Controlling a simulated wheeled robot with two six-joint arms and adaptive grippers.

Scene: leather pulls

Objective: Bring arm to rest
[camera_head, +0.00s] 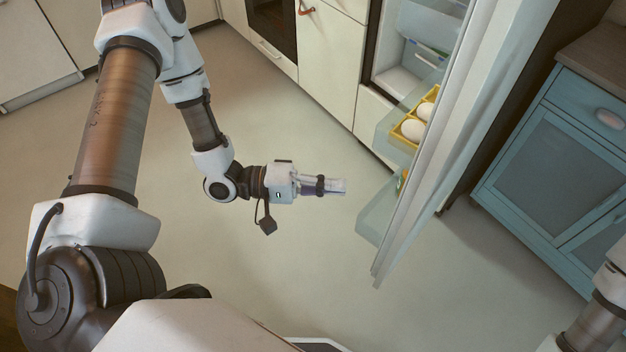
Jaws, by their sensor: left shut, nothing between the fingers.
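My left arm comes in from the left and reaches down over the floor (290,285). Its gripper (335,186) points right, is shut and holds nothing. It is in free space, a little left of the open fridge door (440,150), with a gap to the door's lower shelf. Part of my right arm shows at the lower right edge, but its gripper is out of view.
The fridge (405,75) stands open; eggs (413,130) sit in a yellow tray (400,132) on its door. A blue cabinet (555,160) stands at the right. Cream cabinets (331,60) and a dark oven (272,25) line the back. The floor between is clear.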

